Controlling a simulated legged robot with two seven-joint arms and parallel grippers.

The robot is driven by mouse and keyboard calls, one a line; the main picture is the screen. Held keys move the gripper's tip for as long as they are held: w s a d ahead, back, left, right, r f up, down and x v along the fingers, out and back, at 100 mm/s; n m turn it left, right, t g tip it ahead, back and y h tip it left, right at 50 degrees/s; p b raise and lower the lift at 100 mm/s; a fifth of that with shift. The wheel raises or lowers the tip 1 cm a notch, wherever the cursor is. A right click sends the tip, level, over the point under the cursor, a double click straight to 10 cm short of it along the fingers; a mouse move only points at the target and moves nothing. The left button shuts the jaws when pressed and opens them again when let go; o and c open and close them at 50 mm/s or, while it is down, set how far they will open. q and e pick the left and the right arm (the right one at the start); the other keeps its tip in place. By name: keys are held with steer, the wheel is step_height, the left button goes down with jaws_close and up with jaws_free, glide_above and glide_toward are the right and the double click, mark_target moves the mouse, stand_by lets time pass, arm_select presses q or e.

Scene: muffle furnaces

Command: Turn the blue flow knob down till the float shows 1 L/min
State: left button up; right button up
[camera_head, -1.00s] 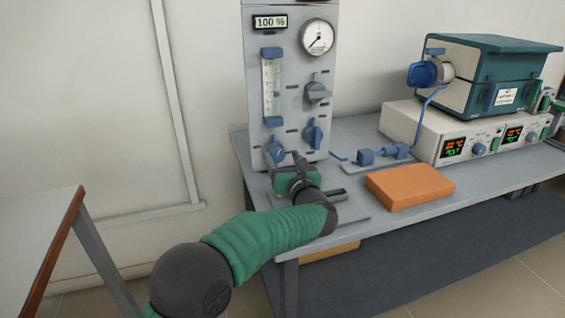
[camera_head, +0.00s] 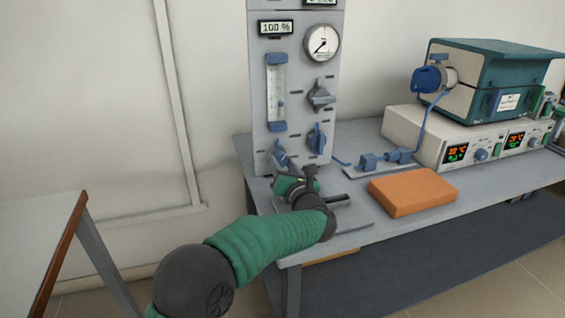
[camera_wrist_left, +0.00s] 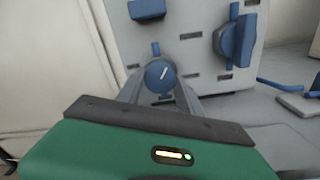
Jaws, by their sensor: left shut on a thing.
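The blue flow knob (camera_wrist_left: 160,75) has a white pointer line tilted to the upper right in the left wrist view. My left gripper (camera_head: 283,168) is shut on this knob, low on the left of the grey gas panel (camera_head: 262,90); one finger lies on each side of it. In the head view the knob (camera_head: 279,157) is partly covered by the gripper. The flowmeter tube (camera_head: 277,88) stands above it between blue end blocks. A small dark float seems to sit in its lower half, but the scale is too small to read. My right gripper is not in view.
A second blue knob (camera_head: 317,139) and a grey knob (camera_head: 320,96) are close on the right. A display (camera_head: 275,28) reads 100 % beside a round gauge (camera_head: 321,43). An orange block (camera_head: 412,191) and a furnace (camera_head: 490,80) stand further right.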

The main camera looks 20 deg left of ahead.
arm_select(q)
steer(key=shift+d+r+m, duration=0.1)
steer(key=shift+d+m, duration=0.05)
steer(key=shift+m, duration=0.45)
steer(key=o, duration=1)
steer(key=shift+c, duration=0.2)
steer(key=o, duration=0.4)
steer(key=shift+d, duration=0.15)
steer(key=shift+o, duration=0.2)
steer(key=p+v, duration=0.3)
steer(key=v, duration=1.3)
steer(key=shift+d, duration=0.1)
steer(key=shift+s+d, duration=0.15)
steer(key=shift+s, duration=0.25)
